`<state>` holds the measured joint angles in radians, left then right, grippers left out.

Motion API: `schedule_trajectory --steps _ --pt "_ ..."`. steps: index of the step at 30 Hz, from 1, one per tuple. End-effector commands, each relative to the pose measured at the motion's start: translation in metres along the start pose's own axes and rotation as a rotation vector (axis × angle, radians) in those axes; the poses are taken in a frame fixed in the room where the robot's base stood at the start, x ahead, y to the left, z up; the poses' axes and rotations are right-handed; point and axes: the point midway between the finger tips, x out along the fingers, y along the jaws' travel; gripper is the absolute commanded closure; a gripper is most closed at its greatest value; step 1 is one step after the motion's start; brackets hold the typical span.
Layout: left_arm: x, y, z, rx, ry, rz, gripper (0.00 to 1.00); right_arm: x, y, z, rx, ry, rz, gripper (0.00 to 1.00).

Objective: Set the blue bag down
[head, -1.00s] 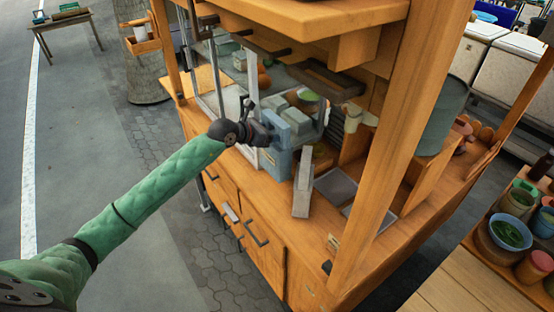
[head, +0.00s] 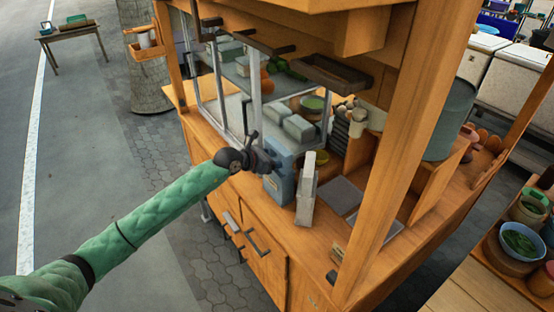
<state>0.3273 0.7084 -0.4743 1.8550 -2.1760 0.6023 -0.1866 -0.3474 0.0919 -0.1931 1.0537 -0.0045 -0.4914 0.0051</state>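The blue bag (head: 281,183) is upright at the front of the stall's wooden counter (head: 322,233), just left of a narrow grey-white box (head: 306,195). Its base is at or very near the counter top; I cannot tell if it bears fully on it. My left gripper (head: 270,163) reaches in from the left and is shut on the bag's upper left part. Its fingertips are mostly hidden against the bag. My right gripper is not in view.
A glass case (head: 236,97) with pale blocks stands behind and left of the bag. Grey trays (head: 343,195) lie to the right, before a wooden post (head: 402,150). Hanging wooden shelves (head: 334,78) overhang the counter. Drawers with handles (head: 256,243) lie below.

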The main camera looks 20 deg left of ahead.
Motion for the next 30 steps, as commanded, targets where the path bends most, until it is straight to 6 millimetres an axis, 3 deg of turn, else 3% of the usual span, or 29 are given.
schedule_trajectory --steps 7,8,11,23,30 --pt "0.001 0.000 -0.002 0.000 -0.001 0.000 0.66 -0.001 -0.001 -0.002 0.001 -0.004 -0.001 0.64" --pt "0.001 0.000 -0.002 0.000 0.000 0.000 0.36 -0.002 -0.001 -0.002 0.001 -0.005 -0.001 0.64" --pt "0.001 0.000 -0.002 0.000 0.000 0.000 0.18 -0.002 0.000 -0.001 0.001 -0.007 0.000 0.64" --pt "-0.001 0.000 0.002 0.000 0.000 0.000 0.18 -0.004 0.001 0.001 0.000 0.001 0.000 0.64" --pt "-0.040 0.000 0.000 0.000 0.003 0.000 0.18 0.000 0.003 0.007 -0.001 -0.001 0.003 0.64"
